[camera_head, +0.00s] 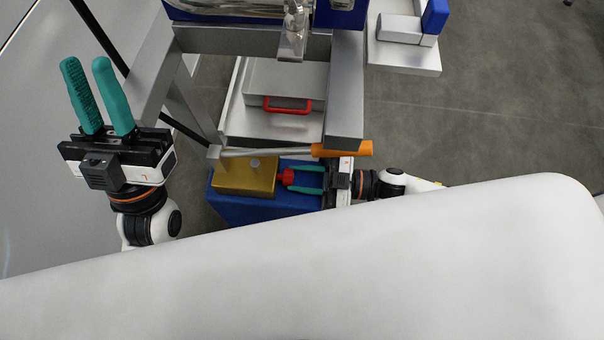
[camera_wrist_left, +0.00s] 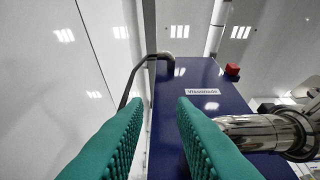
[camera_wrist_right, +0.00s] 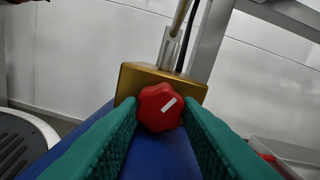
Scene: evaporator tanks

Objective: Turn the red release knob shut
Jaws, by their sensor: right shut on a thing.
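The red release knob (camera_wrist_right: 160,107) sits on the front face of a gold block (camera_wrist_right: 136,79), with a white mark on the knob pointing up and to the right. In the head view the knob (camera_head: 286,178) shows at the right side of the gold block (camera_head: 245,176). My right gripper (camera_wrist_right: 160,112) is shut on the knob, one teal finger on each side; it also shows in the head view (camera_head: 300,179). My left gripper (camera_head: 88,72) is raised at the left, its teal fingers apart with nothing between them.
The gold block is on a blue base (camera_head: 262,207). A lever with an orange handle (camera_head: 343,149) runs just above the block and my right gripper. A metal frame (camera_head: 347,90) and a tray with a red-handled lid (camera_head: 288,104) stand behind. A blue cabinet (camera_wrist_left: 190,120) faces my left wrist.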

